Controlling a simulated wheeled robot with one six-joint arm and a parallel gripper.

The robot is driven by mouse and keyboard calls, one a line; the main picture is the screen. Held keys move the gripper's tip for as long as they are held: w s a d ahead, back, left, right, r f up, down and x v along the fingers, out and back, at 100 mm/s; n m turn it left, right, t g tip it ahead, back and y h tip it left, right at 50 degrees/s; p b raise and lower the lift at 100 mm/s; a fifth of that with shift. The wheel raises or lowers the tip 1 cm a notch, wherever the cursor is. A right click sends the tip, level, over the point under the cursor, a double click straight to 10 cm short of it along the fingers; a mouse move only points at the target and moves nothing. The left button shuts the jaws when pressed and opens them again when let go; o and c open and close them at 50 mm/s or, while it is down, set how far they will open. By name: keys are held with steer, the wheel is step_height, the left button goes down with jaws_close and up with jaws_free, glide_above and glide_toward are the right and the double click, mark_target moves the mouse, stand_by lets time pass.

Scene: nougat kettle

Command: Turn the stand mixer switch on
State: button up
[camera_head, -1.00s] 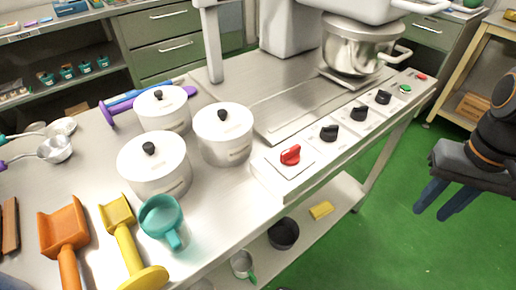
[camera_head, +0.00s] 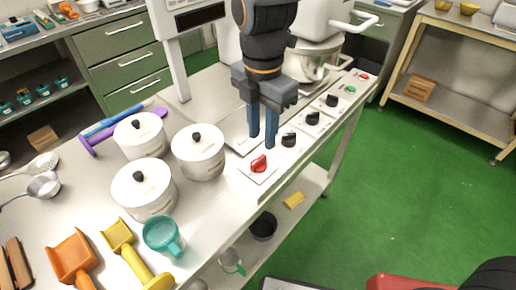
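The stand mixer (camera_head: 335,22) stands at the back right of the steel table, with its steel bowl (camera_head: 318,62) partly hidden behind my arm. The control strip along the table's right edge has a red knob (camera_head: 259,163) at the near end, then several black knobs (camera_head: 288,140). A green button (camera_head: 350,89) and a red button (camera_head: 363,76) sit at its far end. No label shows which is the mixer switch. My gripper (camera_head: 262,143) points down by the red knob and nearest black knob. Its two blue fingers are apart and empty; I cannot tell whether they touch anything.
Lidded white pots (camera_head: 198,153) stand left of the strip. A teal mug (camera_head: 163,236), a yellow scoop (camera_head: 124,242) and an orange scoop (camera_head: 75,258) lie near the front left. A grey post with a display (camera_head: 178,60) stands behind. Green floor (camera_head: 400,180) is clear at right.

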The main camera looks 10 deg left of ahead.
mark_target(259, 160)
steer(key=shift+s+a+n, duration=0.15)
steer(key=shift+a+n, duration=0.15)
steer(key=shift+f, duration=0.2)
steer(key=shift+f+p, duration=0.75)
steer(key=shift+f, duration=2.85)
steer(key=shift+c, duration=0.2)
jaws_close()
